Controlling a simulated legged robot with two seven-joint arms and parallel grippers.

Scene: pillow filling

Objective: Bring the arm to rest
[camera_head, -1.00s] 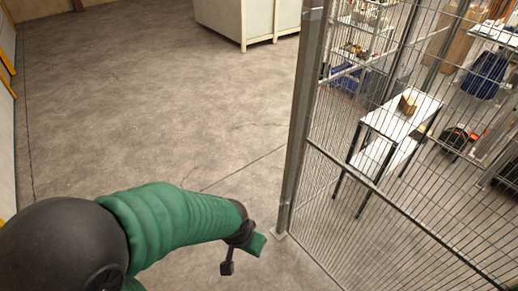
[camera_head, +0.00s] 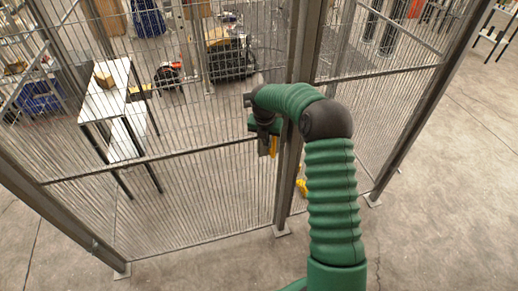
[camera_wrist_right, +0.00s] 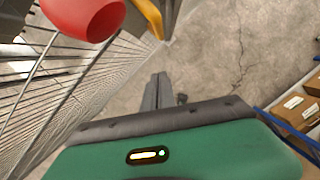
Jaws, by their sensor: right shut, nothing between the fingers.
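My right arm (camera_head: 333,200), green ribbed with dark joints, rises from the bottom of the head view and bends left. My right gripper (camera_head: 266,147) hangs at its end, in front of or close to the wire fence; whether it touches the fence I cannot tell. In the right wrist view the two grey fingers (camera_wrist_right: 158,92) are together with nothing between them, over bare floor. My left gripper is not in view.
A wire mesh fence (camera_head: 180,190) with metal posts stands ahead. Behind it are a white table (camera_head: 105,102) and shelves. A red rounded thing (camera_wrist_right: 85,14) and a yellow piece (camera_wrist_right: 150,16) show in the wrist view. Boxes (camera_wrist_right: 297,109) lie right. Floor (camera_head: 450,190) is clear at right.

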